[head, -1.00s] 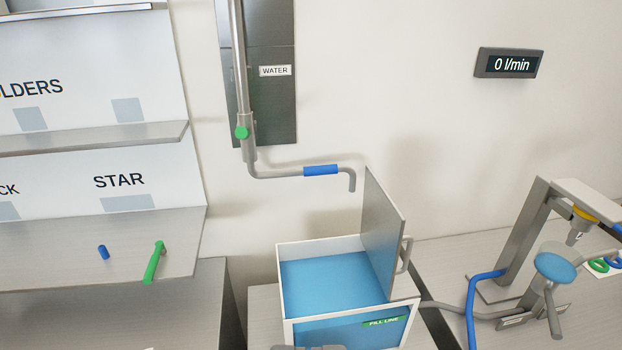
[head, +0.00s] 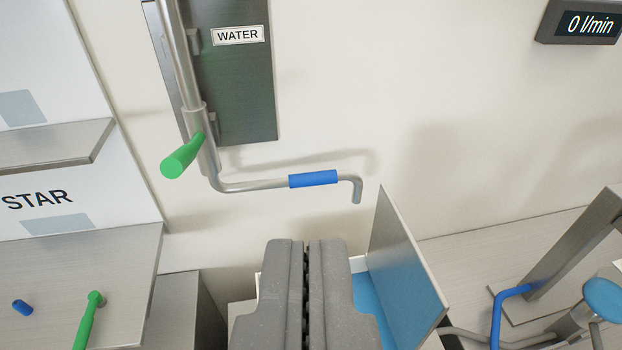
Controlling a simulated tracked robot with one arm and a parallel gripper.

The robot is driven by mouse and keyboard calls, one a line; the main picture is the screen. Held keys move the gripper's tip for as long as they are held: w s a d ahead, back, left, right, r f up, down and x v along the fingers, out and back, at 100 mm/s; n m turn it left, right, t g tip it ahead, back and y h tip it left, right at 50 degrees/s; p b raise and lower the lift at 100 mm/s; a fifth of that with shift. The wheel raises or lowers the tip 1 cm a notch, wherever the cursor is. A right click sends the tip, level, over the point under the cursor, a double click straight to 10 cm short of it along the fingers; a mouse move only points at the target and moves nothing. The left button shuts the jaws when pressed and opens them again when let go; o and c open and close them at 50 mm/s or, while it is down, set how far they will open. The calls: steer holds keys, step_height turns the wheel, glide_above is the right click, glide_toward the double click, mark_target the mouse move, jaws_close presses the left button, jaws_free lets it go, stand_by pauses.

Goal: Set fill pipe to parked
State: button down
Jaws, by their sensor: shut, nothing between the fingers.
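The fill pipe (head: 245,185) comes down the wall panel marked WATER and bends to the right. It carries a blue sleeve (head: 314,179) near its end, and its downturned spout (head: 356,192) is above the tank. A green handle (head: 182,156) sticks out from the pipe's vertical part. My gripper (head: 306,243) is shut and empty, below the blue sleeve in the picture and apart from the pipe. It hides much of the tank (head: 357,264), whose blue inside (head: 368,298) shows to its right.
The tank's raised lid (head: 405,255) stands at its right. A shelf marked STAR (head: 90,290) at left holds a green-handled tool (head: 88,320) and a small blue piece (head: 22,307). A display (head: 580,22) on the wall reads 0 l/min.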

steer(key=shift+w+d, duration=0.15)
steer(key=shift+d, duration=0.05)
steer(key=w+d+f+t+h+b, duration=0.1)
steer(key=w+d+f+t+h, duration=0.15)
steer(key=w+f, duration=1.35)
steer(key=n+t+y, duration=0.1)
steer(key=t+y, duration=0.1)
steer(key=y, duration=0.3)
glide_toward(289, 187)
steer(key=s+d+f, duration=0.2)
steer(key=s+d, duration=0.4)
steer(key=b+x, duration=0.1)
steer(key=x, duration=1.2)
steer(key=shift+w+a+r, duration=0.15)
steer(key=shift+w+r, duration=0.15)
steer(key=shift+r, duration=0.05)
